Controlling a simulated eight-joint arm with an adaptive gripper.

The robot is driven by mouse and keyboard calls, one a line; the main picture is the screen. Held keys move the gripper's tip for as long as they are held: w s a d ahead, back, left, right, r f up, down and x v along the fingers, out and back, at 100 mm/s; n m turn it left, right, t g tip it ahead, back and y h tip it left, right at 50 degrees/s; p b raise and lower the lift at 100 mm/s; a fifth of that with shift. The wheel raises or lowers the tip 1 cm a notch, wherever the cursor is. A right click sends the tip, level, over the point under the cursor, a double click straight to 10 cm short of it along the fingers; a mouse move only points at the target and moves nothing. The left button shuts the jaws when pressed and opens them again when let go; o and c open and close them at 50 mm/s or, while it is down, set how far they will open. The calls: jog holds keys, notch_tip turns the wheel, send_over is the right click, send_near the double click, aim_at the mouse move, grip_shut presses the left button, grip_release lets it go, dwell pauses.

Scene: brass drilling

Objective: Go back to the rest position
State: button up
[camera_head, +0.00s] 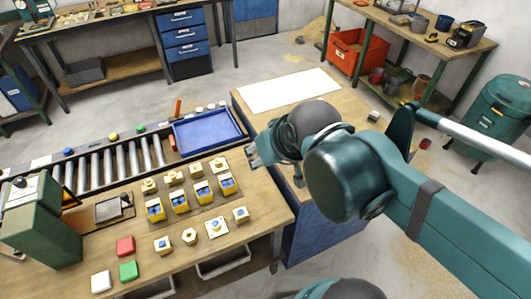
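My arm reaches in from the right in the camera_head view. My gripper (252,156) is at its left end, above the right edge of the wooden workbench, near the blue tray. The gripper is small and partly covered by my wrist, so the gap between its fingers does not show clearly. No held object shows at it. Several brass-coloured parts (216,228), some with blue centres, stand in rows on the bench (260,220) left of and below the gripper.
A blue tray (207,132) lies beside the roller conveyor (120,163). A green machine (40,225) stands at left. Red (125,246), green (128,271) and white (101,282) blocks lie at the front. A white sheet (288,90) lies clear on the table behind.

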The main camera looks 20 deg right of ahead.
jog(key=shift+a, duration=0.1)
dwell(0.3)
jog(key=shift+f+b, duration=1.25)
jog(key=shift+f, duration=0.05)
dwell(0.4)
